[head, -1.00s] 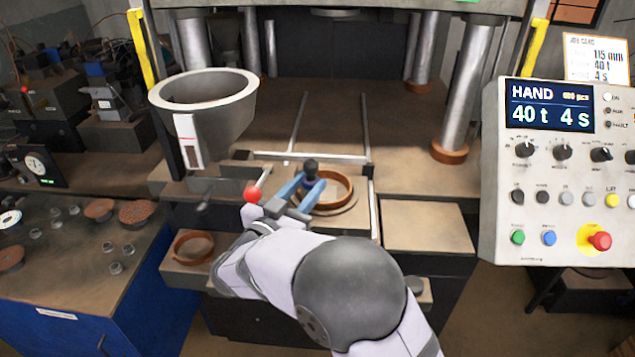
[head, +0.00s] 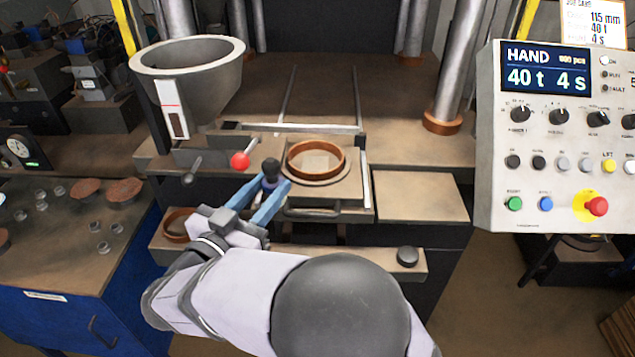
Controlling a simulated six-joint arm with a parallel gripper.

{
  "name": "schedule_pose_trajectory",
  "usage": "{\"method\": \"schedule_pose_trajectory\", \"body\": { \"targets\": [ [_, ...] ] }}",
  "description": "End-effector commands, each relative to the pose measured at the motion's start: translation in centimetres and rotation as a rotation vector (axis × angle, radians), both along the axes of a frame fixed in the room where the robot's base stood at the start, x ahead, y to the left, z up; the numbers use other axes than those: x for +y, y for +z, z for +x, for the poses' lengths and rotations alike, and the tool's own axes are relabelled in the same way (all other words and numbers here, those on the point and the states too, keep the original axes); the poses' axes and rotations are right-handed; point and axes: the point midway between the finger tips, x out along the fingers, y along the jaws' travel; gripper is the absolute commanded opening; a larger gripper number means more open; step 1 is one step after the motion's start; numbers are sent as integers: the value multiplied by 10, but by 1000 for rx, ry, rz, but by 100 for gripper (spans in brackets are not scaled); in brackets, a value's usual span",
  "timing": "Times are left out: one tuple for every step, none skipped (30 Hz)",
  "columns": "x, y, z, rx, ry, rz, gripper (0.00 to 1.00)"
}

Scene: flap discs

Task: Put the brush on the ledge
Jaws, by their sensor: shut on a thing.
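My gripper (head: 271,186) has blue fingers and is shut on the brush (head: 270,168). The brush's dark round knob stands up above the fingertips; its lower end is hidden by the fingers. They are just left of the brown ring mould (head: 316,158) on its square plate. The ledge (head: 350,258) is a narrow brownish bar along the press front, below and nearer than the mould. My forearm hides part of it.
A grey hopper (head: 188,80) and a red-balled lever (head: 241,160) are close behind the gripper. A bare flat plate (head: 420,195) is at right.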

Motion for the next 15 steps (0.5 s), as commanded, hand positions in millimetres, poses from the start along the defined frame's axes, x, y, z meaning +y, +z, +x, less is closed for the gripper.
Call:
{"method": "schedule_pose_trajectory", "body": {
  "targets": [
    [-1,0,1,-1,-3,1,8],
    [-2,0,1,-1,-5,1,8],
    [-4,0,3,-1,-11,1,8],
    [-7,0,5,-1,-17,1,8],
    [-10,-1,7,-1,-26,1,8],
    [-16,-1,10,-1,-39,1,8],
    [-21,-1,13,-1,-51,1,8],
    [-27,-1,17,-1,-67,1,8],
    [-36,0,22,-2,-88,1,8],
    [-45,1,26,-2,-108,2,8],
    [-54,2,31,-3,-128,3,8],
    [-67,5,36,-3,-158,4,8],
    [-78,7,41,-3,-182,3,8],
    [-90,9,45,-3,-207,3,8],
    [-106,13,50,-4,-243,5,8]
  ]
}}
